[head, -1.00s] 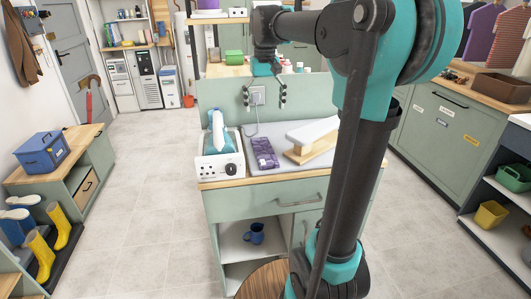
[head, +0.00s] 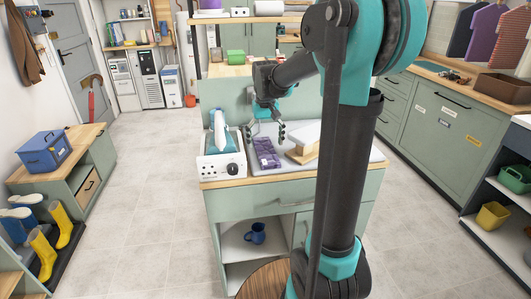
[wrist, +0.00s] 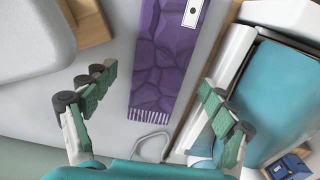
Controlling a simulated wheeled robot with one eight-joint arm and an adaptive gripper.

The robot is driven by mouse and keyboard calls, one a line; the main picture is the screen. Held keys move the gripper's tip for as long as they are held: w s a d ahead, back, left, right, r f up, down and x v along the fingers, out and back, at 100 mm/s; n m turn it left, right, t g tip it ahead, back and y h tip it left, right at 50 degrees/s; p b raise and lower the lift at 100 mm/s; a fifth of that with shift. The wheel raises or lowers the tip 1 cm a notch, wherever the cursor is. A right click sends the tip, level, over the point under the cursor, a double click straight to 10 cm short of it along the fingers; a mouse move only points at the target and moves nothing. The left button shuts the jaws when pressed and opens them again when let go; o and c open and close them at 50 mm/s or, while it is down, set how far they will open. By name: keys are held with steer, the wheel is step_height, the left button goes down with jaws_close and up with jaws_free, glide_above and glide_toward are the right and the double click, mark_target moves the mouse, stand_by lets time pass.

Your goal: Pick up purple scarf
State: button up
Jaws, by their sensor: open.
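The purple scarf (head: 266,153) lies flat on the light grey top of the counter, between the white-and-teal iron station and a white padded board. In the wrist view the scarf (wrist: 167,62) shows a fringed end towards my gripper and a white tag near its far end. My gripper (head: 266,133) is open and empty above the back of the counter, over the scarf's fringed end. In the wrist view its two green-padded fingers (wrist: 157,108) stand apart on either side of the scarf, not touching it.
The iron station (head: 221,163) stands close to the scarf's left in the head view. The white padded board (head: 306,140) on wooden blocks stands to its right. A grey cord loop (wrist: 151,143) lies near the fringe. Open floor (head: 145,180) lies left of the counter.

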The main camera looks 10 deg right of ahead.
step_height(320, 180, down, 2)
steer(key=shift+f, duration=0.1)
steer(key=c, duration=1.2)
steer(key=shift+c, duration=0.2)
